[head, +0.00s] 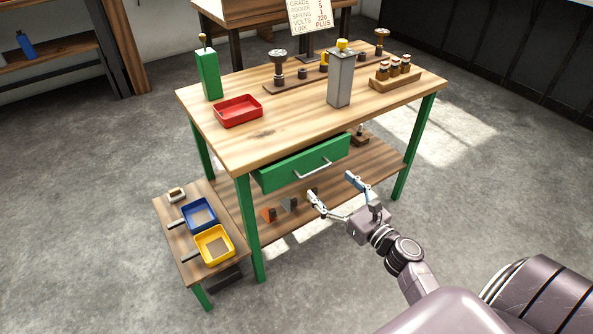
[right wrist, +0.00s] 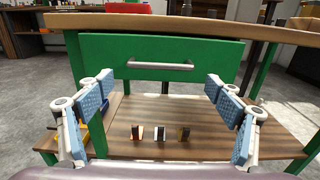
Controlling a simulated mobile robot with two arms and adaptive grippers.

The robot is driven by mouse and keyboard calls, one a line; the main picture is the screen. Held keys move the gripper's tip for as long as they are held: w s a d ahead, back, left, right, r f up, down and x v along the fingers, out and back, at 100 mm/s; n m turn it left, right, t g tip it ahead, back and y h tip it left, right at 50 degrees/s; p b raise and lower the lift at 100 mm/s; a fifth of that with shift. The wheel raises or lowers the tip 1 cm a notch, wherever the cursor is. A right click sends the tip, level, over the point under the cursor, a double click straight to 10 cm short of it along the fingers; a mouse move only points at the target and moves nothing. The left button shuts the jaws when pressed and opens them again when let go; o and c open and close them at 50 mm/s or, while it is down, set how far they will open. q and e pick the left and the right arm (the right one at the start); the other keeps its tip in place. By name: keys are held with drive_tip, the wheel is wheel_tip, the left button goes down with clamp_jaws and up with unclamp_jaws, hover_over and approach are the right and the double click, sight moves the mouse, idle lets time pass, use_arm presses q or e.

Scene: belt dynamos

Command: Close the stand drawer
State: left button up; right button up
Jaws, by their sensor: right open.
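The green stand drawer (head: 290,167) sits under the wooden top of the workbench. Its front stands out a little from the bench's front edge, so it looks partly open. A silver bar handle (head: 313,168) runs across its front. In the right wrist view the drawer front (right wrist: 150,50) and the handle (right wrist: 161,65) face me squarely. My right gripper (head: 331,187) is open and empty in front of the drawer, apart from the handle. Its two fingers (right wrist: 160,115) show wide apart at the sides of the right wrist view. My left gripper is in neither view.
The bench's lower shelf (right wrist: 210,140) holds several small blocks. A side stand with a blue tray (head: 200,216) and a yellow tray (head: 214,246) is at the left. A red tray (head: 238,111) and a grey canister (head: 341,80) stand on top. The floor before the bench is clear.

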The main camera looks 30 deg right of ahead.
sight(309, 163)
drive_tip(key=shift+o, duration=1.3)
drive_tip(key=w, duration=0.6)
drive_tip(key=shift+a, duration=0.15)
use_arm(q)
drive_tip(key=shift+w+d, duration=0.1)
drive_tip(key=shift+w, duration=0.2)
use_arm(e)
drive_tip(key=shift+w, duration=0.65)
drive_tip(key=shift+a, duration=0.1)
drive_tip(key=shift+c, duration=0.5)
drive_tip(key=c, duration=1.5)
drive_tip(key=shift+w, duration=0.2)
drive_tip(key=shift+c, duration=0.2)
drive_tip(key=w+b, duration=0.1)
drive_tip(key=w, duration=0.2)
drive_tip(key=shift+w+a, duration=0.1)
drive_tip(key=shift+a, duration=0.05)
drive_tip(key=shift+w, duration=0.2)
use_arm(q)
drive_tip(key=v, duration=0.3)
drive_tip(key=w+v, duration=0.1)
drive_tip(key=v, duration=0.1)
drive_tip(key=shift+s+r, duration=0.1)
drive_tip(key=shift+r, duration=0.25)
use_arm(e)
drive_tip(key=shift+r, duration=0.2)
